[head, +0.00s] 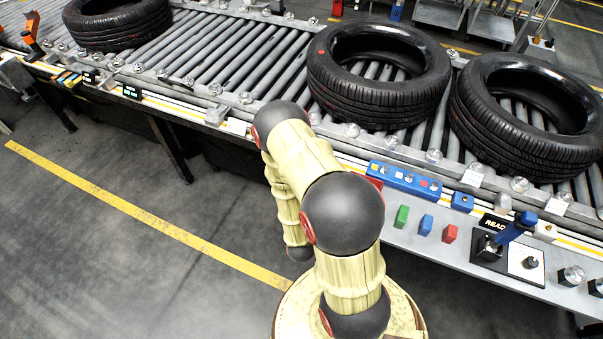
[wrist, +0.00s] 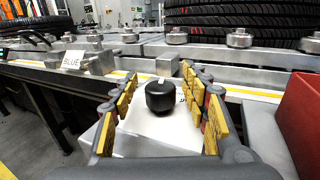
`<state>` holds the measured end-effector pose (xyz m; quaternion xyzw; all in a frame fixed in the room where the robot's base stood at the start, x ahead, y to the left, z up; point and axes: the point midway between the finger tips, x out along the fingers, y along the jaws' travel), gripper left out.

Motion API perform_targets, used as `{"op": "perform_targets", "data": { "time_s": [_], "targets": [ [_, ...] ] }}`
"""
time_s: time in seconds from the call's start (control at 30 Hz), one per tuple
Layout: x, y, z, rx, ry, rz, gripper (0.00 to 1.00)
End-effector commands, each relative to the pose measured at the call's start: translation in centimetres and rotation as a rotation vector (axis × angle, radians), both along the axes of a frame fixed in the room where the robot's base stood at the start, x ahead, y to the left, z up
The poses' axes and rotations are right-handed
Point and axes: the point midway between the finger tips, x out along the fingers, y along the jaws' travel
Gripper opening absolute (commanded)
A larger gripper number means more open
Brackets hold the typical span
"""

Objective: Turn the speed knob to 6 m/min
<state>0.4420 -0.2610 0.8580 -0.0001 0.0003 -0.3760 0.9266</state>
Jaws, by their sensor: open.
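A black round knob (wrist: 160,97) stands on a white plate (wrist: 140,143) in the wrist view. A small white mark shows at the far top edge of the knob. My gripper (wrist: 159,76) is open, with yellow-padded fingers on the left and right of the knob. Gaps show between the knob and both fingers. Lettering on the plate is mostly hidden by the right finger, so I cannot read a speed. In the head view my arm hides my gripper and this knob.
A red box (wrist: 302,115) stands close to the right of my gripper. A card reading BLUE (wrist: 73,60) is at the left. In the head view, tyres (head: 380,75) lie on the roller conveyor (head: 195,50). Another black knob (head: 530,262) and several buttons sit along the ledge at right.

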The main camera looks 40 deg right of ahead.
Motion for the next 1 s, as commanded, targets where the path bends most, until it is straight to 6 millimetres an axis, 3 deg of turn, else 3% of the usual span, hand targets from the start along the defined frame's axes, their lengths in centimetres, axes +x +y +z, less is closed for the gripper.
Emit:
{"op": "perform_targets", "data": {
  "time_s": [0.17, 0.6, 1.0],
  "targets": [
    [0.1, 0.0, 1.7, -0.001, -0.004, 0.0, 0.46],
    [0.1, 0.0, 8.2, -0.001, -0.003, 0.0, 0.46],
    [0.0, 0.0, 9.9, 0.0, 0.0, 0.0, 0.46]
  ]
}}
